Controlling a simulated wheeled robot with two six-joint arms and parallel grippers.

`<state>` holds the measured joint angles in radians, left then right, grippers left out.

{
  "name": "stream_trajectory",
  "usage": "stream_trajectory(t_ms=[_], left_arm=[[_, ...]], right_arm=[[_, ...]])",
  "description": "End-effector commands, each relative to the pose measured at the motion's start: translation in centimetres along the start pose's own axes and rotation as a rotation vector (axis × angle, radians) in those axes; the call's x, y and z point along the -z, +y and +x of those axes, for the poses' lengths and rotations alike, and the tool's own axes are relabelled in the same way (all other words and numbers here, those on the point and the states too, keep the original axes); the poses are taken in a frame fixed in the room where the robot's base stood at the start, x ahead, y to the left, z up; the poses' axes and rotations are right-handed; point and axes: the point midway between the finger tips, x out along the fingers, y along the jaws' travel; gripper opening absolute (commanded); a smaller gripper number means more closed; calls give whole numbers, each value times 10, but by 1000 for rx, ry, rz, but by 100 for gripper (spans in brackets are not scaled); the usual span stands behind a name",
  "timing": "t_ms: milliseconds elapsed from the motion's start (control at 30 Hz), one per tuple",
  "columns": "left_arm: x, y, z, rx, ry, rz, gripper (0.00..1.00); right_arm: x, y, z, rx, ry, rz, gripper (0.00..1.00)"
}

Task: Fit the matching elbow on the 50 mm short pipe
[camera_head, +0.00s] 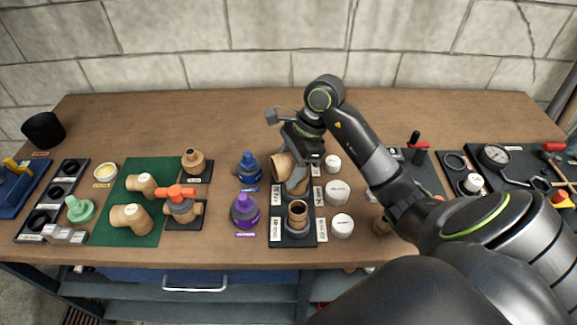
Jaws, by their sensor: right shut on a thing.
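My right gripper (301,157) reaches in from the right, above the middle of the bench. It is shut on a tan elbow (282,166), whose open end faces left. The elbow is over the rear part of a black holder (306,238) with small white labels, too small to read. A tan short pipe (298,212) stands upright in the holder's front part. The holder's rear part is partly covered by the gripper and elbow, so I cannot tell whether the elbow touches a pipe there. My left gripper is not in view.
Blue (248,165) and purple-labelled (245,211) containers stand left of the holder. White caps (337,192) stand close on its right. A green mat (146,232) with tan fittings lies further left. A pressure gauge (494,154) lies at right. The bench's back is mostly clear.

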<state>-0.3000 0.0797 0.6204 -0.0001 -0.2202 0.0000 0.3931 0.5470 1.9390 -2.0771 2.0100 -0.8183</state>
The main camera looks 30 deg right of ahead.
Motion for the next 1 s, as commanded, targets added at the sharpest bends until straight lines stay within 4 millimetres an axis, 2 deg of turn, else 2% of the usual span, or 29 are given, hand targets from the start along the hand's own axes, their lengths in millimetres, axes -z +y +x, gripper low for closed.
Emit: stream_trajectory(t_ms=[167, 200, 367, 567, 700, 1000], left_arm=[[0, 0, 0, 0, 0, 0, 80], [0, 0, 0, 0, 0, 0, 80], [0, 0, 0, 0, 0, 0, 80], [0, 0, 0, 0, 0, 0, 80], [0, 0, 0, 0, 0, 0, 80], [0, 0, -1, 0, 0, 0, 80]], right_arm=[[0, 0, 0, 0, 0, 0, 26], [0, 0, 0, 0, 0, 0, 56], [0, 0, 0, 0, 0, 0, 77], [0, 0, 0, 0, 0, 0, 78], [0, 0, 0, 0, 0, 0, 96], [0, 0, -1, 0, 0, 0, 96]])
